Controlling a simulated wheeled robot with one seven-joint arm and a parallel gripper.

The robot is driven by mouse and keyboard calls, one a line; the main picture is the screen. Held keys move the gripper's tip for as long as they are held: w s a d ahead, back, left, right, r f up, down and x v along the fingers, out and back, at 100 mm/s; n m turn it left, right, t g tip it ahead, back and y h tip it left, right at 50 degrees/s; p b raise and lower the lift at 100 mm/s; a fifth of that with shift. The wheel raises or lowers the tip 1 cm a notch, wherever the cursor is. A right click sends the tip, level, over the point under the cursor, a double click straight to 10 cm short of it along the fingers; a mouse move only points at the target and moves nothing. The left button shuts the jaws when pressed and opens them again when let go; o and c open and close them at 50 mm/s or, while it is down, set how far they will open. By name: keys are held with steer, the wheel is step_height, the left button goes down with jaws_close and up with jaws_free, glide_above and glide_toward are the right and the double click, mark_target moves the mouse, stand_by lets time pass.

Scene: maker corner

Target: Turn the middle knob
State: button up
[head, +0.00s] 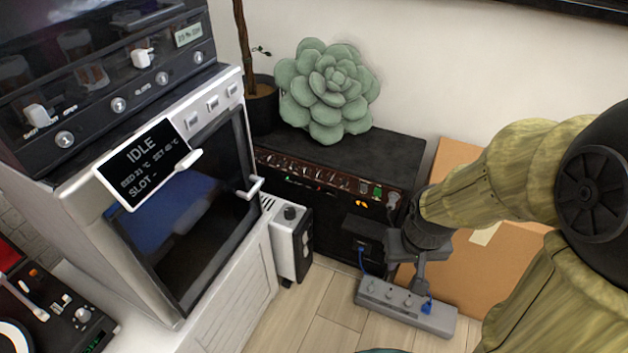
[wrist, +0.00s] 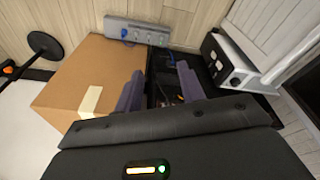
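A grey box (head: 437,320) like a power strip lies on the floor in front of the black amplifier, with three small knobs in a row on top; the middle knob (head: 387,295) sits between the other two. The box also shows at the top of the wrist view (wrist: 150,25), its knobs very small there. My gripper (head: 420,278) hangs near the box in the head view; I cannot tell how far above it. In the wrist view its two fingers (wrist: 160,90) stand apart with nothing held between them.
The black amplifier (head: 385,150) carries a row of small knobs and a green succulent cushion (head: 325,90). A cardboard box (head: 500,275) stands right. A white heater (head: 290,240) and a cabinet with an oven-like machine (head: 190,230) stand left. Light floor (head: 325,310) is bare in front.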

steer(key=w+a+f+n+t+h+b, duration=0.1)
steer(key=w+a+f+n+h, duration=0.2)
steer(key=w+f+n+h, duration=0.35)
steer(key=w+a+f+n+t+h, duration=0.1)
steer(key=w+a+f+n+h, duration=0.2)
steer(key=w+f+n, duration=0.5)
steer(key=w+a+n+t+y, duration=0.1)
steer(key=w+a+n+t, duration=0.2)
steer(key=a+n+t, duration=0.3)
steer(key=w+a+n+t+y, duration=0.2)
steer(key=a+n+t, duration=0.4)
steer(key=a+n, duration=0.4)
steer(key=w+a, duration=0.1)
steer(key=a, duration=0.4)
steer(key=shift+f+n+t+b, duration=0.35)
steer(key=shift+f+t, duration=0.05)
steer(key=shift+w+y, duration=0.1)
steer(key=shift+y, duration=0.15)
